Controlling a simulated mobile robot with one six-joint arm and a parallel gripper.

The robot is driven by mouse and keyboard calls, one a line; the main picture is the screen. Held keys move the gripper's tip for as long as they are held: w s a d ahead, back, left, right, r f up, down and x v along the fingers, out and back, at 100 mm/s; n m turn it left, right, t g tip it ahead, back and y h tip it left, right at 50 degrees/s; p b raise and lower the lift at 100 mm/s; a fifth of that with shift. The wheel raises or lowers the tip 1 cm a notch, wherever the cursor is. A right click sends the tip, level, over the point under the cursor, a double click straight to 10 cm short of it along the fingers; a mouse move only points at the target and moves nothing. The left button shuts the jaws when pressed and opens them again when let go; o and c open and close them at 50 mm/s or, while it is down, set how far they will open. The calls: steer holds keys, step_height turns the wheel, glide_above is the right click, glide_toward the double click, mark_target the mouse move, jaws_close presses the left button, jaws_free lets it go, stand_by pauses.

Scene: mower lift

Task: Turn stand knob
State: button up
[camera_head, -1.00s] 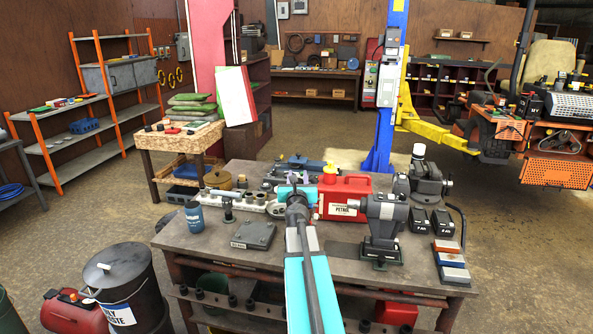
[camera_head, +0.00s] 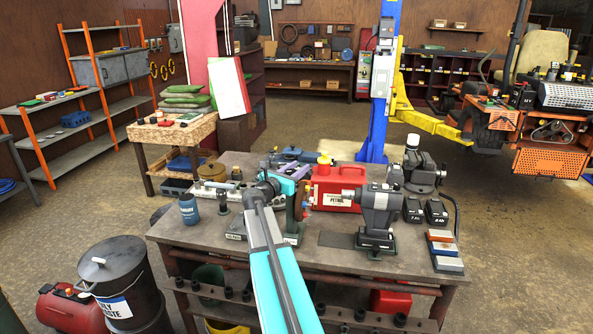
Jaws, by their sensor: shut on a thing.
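A stand with a dark green base (camera_head: 290,238) and a grey upright (camera_head: 292,216) stands upright on the workbench (camera_head: 334,259), left of the red petrol can. My gripper (camera_head: 286,182), with teal jaws, is at the upper part of this stand. It is shut on what appears to be the stand knob. The knob itself is hidden behind the jaws and wrist, so its angle cannot be told. My teal and grey arm reaches up from the bottom and covers part of the bench.
The red petrol can (camera_head: 334,187) stands close right of my gripper. A grey bench tool (camera_head: 377,208) is farther right. A blue bottle (camera_head: 189,209) and a grey block (camera_head: 236,229) are to the left. Batteries and sharpening blocks (camera_head: 442,246) lie at the right edge.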

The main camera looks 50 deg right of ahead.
steer(key=m+g, duration=0.2)
steer(key=g, duration=0.1)
steer(key=m+g+b, duration=0.1)
steer(key=g, duration=0.1)
steer(key=shift+s+d, duration=0.1)
steer(key=shift+s, duration=0.2)
steer(key=m+g, duration=0.1)
steer(key=g, duration=0.1)
steer(key=s+m+g+y, duration=0.1)
steer(key=m+g, duration=0.1)
steer(key=g, duration=0.1)
steer(key=m+g+y, duration=0.1)
steer(key=m+g, duration=0.1)
steer(key=s+m+g+y, duration=0.1)
steer(key=g, duration=0.1)
steer(key=shift+a+m+y, duration=0.3)
steer(key=shift+a, duration=0.05)
steer(key=shift+s+a+m+g+y+p, duration=0.15)
steer(key=shift+s+m+g+y, duration=0.05)
steer(key=shift+m+g+y, duration=0.35)
steer(key=shift+s+a+m+g+y+p, duration=0.2)
steer(key=shift+m+g+y, duration=0.2)
steer(key=shift+g, duration=0.25)
steer(key=shift+s, duration=0.1)
steer(key=o, duration=1)
steer(key=shift+o, duration=0.2)
